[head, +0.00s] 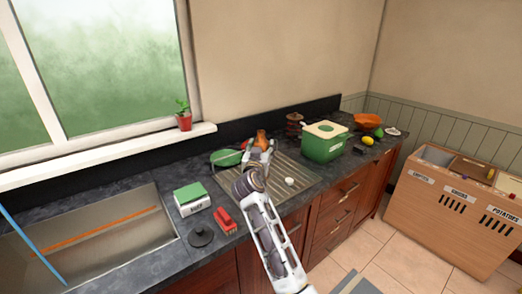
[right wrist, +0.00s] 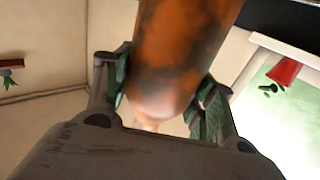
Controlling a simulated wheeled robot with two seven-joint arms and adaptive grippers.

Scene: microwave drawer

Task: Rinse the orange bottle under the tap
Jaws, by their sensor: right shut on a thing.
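The orange bottle (head: 261,137) shows in the head view at the far end of my right gripper (head: 259,149), over the draining area. In the right wrist view the bottle (right wrist: 182,50) is large, orange with dark patches. It sits between the two fingers of my right gripper (right wrist: 168,100), which is shut on it. The bottle's upper end runs out of that picture. The metal sink (head: 150,205) is at the lower left of the head view, well left of the bottle. I cannot make out a tap. My left gripper is not in view.
A green-and-white box (head: 191,198), a red object (head: 225,220) and a dark round lid (head: 201,236) stand between sink and arm. A green bowl (head: 226,158) is beside the gripper. A green container (head: 323,143) stands right. A thin blue bar (head: 32,245) crosses the sink's left.

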